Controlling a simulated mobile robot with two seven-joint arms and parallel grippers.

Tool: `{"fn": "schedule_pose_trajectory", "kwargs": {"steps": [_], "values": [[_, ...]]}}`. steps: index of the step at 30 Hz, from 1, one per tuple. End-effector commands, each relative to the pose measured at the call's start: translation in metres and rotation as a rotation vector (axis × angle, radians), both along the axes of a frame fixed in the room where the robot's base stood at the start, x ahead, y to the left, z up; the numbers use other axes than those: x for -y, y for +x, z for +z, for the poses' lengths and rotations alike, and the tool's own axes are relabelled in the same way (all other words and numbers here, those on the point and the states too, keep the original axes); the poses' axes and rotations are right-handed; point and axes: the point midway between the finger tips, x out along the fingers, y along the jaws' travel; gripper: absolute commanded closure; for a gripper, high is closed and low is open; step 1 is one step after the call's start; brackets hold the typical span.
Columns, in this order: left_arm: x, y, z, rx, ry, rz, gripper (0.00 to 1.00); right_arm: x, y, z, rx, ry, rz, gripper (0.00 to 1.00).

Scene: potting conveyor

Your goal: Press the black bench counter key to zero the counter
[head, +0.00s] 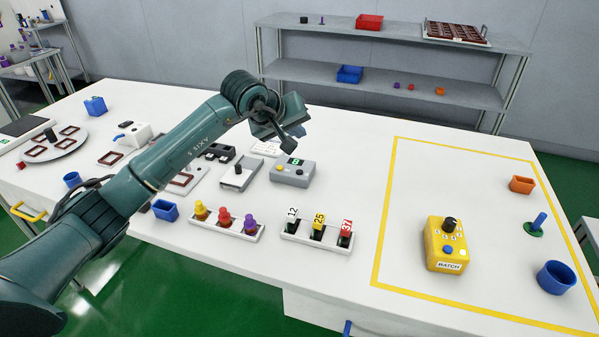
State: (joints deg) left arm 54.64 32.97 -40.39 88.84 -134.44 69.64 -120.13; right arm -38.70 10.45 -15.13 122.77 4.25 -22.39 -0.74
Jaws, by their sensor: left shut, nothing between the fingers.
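The bench counter (307,172) is a grey box on the white bench near the middle of the head view. It has a small lit green display (295,161) on top, whose digit is too small to read surely. Its front part bears a yellow button (280,167) and a small dark key (299,171). My left gripper (289,146) is shut and empty. Its tips appear just behind and above the display in the picture, and I cannot tell the exact height gap. My right gripper is not in view.
A grey box with a black knob (238,174) stands left of the counter. In front are a rack of coloured pegs (238,231) and a rack of numbered tags (330,246). A yellow BATCH box (447,245) stands inside the yellow outline at right. Bench between is clear.

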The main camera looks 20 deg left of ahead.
Motion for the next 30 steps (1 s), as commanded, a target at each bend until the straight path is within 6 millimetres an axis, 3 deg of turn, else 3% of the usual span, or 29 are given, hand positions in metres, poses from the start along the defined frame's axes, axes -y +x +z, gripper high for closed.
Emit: {"fn": "schedule_pose_trajectory", "kwargs": {"steps": [15,30], "values": [[0.000,0.000,-0.072,0.000,0.000,0.000,1.00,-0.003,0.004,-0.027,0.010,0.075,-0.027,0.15],[0.000,0.000,-0.079,-0.001,-0.002,0.000,1.00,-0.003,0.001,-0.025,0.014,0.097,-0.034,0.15]]}}
